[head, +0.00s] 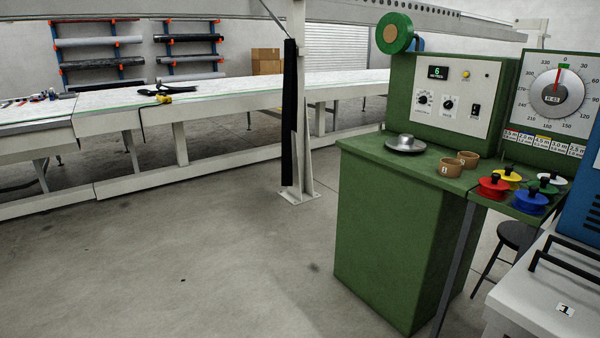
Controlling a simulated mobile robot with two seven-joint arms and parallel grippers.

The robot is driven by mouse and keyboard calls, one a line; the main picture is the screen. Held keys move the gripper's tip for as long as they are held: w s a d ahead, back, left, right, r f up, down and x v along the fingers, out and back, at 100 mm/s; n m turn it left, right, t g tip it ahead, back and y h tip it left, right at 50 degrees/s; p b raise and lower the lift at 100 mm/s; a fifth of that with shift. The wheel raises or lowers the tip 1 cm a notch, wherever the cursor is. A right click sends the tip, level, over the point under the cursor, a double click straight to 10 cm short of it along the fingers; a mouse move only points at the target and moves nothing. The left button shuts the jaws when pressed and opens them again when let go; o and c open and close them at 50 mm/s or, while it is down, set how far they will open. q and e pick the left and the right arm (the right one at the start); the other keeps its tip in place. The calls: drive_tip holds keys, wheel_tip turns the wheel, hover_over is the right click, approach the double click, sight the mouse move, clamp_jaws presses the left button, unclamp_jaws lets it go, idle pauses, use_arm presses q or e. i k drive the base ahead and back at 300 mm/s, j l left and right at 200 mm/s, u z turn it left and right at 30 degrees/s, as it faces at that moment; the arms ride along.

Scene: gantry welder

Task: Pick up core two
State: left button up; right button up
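Two short brown ring-shaped cores stand upright side by side on the green cabinet top (420,165). The front core (451,169) is at the left and the back core (469,158) is just behind it to the right. Each carries a small pale mark, too small for me to read surely, so I cannot tell which is core two. Neither of my grippers shows in the head view.
A metal disc with a hub (405,144) sits left of the cores. Red (492,187), blue (530,202) and other coloured knobbed pieces stand to the right. A control panel (450,95) rises behind. A white box with black handles (540,300) is front right. The floor at left is clear.

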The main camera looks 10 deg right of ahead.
sight(470, 160)
drive_tip(key=i+j+z, duration=0.1)
drive_tip(key=i, duration=1.1)
